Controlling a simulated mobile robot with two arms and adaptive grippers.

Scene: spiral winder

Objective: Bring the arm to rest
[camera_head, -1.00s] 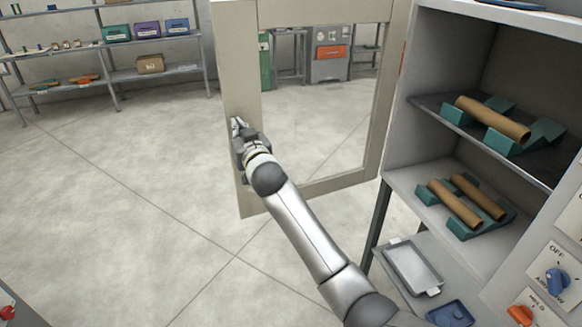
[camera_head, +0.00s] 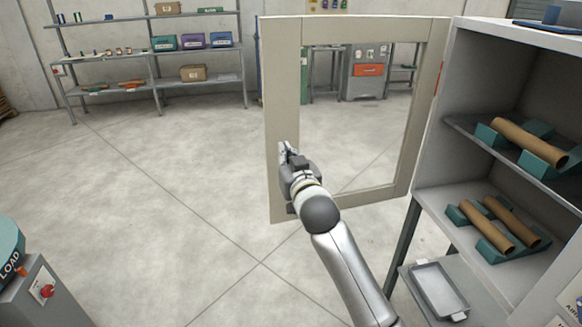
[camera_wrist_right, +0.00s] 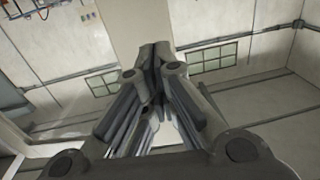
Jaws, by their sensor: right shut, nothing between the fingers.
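My right arm reaches up from the lower right in the head view. Its gripper (camera_head: 287,150) is at the left edge of the open cabinet door (camera_head: 283,120), a beige frame with a large window. I cannot tell whether the gripper touches the door. In the right wrist view the fingers (camera_wrist_right: 155,50) come together at the tips with nothing seen between them; a beige upright strip, perhaps the door frame, lies behind them. My left gripper is not in view.
The cabinet (camera_head: 432,150) on the right holds brown tubes (camera_head: 530,142) on teal cradles. A grey tray (camera_head: 438,288) lies below. A teal-topped machine (camera_head: 45,290) marked LOAD stands at lower left. Shelves (camera_head: 150,50) line the back wall. The floor between is clear.

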